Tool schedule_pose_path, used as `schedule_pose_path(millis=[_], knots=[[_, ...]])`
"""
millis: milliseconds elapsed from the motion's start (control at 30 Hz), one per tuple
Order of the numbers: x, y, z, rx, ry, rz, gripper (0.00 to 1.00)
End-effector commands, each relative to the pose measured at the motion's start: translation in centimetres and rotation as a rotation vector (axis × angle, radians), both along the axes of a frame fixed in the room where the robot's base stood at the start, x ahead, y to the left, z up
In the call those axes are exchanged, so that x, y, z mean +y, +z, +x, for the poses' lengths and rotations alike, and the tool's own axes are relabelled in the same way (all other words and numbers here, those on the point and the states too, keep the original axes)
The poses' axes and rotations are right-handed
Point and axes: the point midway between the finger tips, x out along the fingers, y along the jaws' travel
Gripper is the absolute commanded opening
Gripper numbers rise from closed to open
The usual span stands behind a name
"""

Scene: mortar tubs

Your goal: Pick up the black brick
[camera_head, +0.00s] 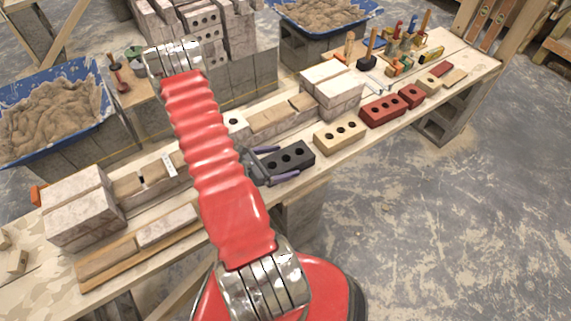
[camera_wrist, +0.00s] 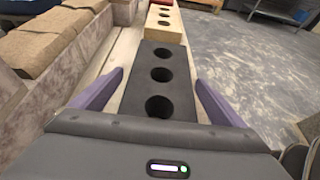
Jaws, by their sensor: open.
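The black brick (camera_head: 292,160) lies on the plank bench near its front edge, with a row of three round holes in its top. In the wrist view the black brick (camera_wrist: 161,78) runs straight away from me, between my fingers. My gripper (camera_head: 275,163) is open around the near end of the brick, one purple finger on each side. The brick's nearest end is hidden by the gripper body.
A cream brick (camera_head: 339,135) stands just beyond the black brick, then red bricks (camera_head: 384,110). Pale blocks (camera_head: 332,90) and a low row of brown-topped bricks (camera_head: 270,120) run along the back. Tools (camera_head: 400,55) lie at the far end. The floor in front is clear.

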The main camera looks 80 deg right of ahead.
Motion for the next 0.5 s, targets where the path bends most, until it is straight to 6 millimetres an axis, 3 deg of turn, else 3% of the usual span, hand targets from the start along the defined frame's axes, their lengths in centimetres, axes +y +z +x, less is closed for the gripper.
schedule_pose_path(millis=[67, 500], knots=[[0.00, 0.00, 0.01, 0.000, 0.000, 0.000, 0.94], [0.00, 0.01, 0.04, 0.000, 0.001, 0.000, 0.64]])
